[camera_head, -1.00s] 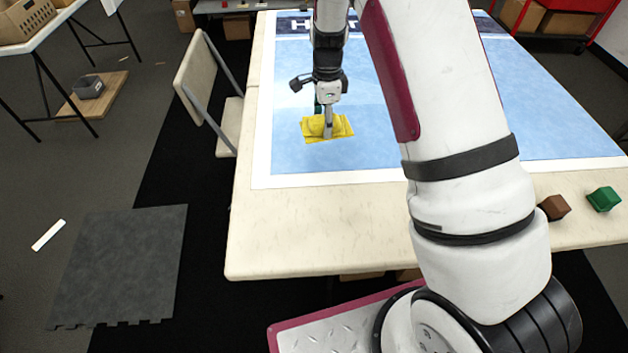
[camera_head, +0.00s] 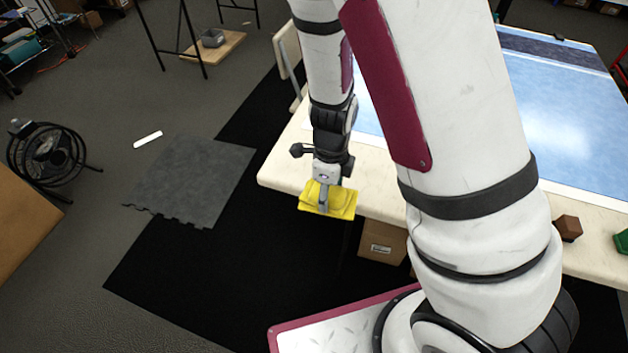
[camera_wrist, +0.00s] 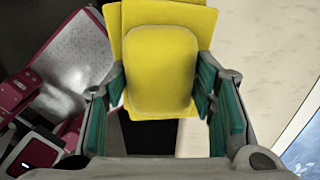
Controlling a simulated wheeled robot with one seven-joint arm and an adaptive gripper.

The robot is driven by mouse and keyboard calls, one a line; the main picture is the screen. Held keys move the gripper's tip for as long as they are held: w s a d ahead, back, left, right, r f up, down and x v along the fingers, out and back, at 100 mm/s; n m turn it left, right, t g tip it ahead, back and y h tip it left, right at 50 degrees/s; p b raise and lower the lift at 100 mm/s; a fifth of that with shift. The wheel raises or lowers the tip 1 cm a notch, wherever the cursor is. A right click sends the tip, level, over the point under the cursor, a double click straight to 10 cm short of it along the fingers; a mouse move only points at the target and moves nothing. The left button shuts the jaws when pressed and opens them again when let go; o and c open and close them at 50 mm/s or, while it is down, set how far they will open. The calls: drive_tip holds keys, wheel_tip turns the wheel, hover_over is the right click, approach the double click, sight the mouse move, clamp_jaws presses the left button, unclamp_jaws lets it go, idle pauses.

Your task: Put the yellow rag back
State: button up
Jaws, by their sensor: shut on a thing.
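The yellow rag (camera_head: 340,199) is folded and hangs in my gripper (camera_head: 323,198), in the head view beside the front left part of the table. My gripper is shut on it. In the wrist view the rag (camera_wrist: 160,65) fills the space between the teal finger pads of my gripper (camera_wrist: 162,100). The rag looks clear of the table top, near its front edge. The far side of the rag is hidden.
The table (camera_head: 285,172) has a blue mat (camera_head: 570,100) on it. A brown block (camera_head: 568,227) and a green block (camera_head: 621,241) sit at its right. A cardboard box (camera_head: 382,243) is under the table. A fan (camera_head: 48,155) stands at the left. Dark floor is free at the left.

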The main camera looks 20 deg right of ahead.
drive_tip(key=shift+s+a, duration=0.1)
drive_tip(key=shift+s, duration=0.25)
drive_tip(key=w+d, duration=0.1)
drive_tip(key=w, duration=0.4)
drive_tip(key=w+d+f, duration=0.1)
drive_tip(key=w, duration=0.4)
drive_tip(key=w+d, duration=0.1)
drive_tip(key=w, duration=0.4)
drive_tip(key=shift+d+f, duration=0.1)
drive_tip(key=shift+f, duration=1.95)
drive_tip(key=shift+f+b, duration=0.2)
drive_tip(key=shift+b, duration=0.1)
drive_tip(key=o, duration=1.1)
drive_tip(key=shift+r, duration=0.1)
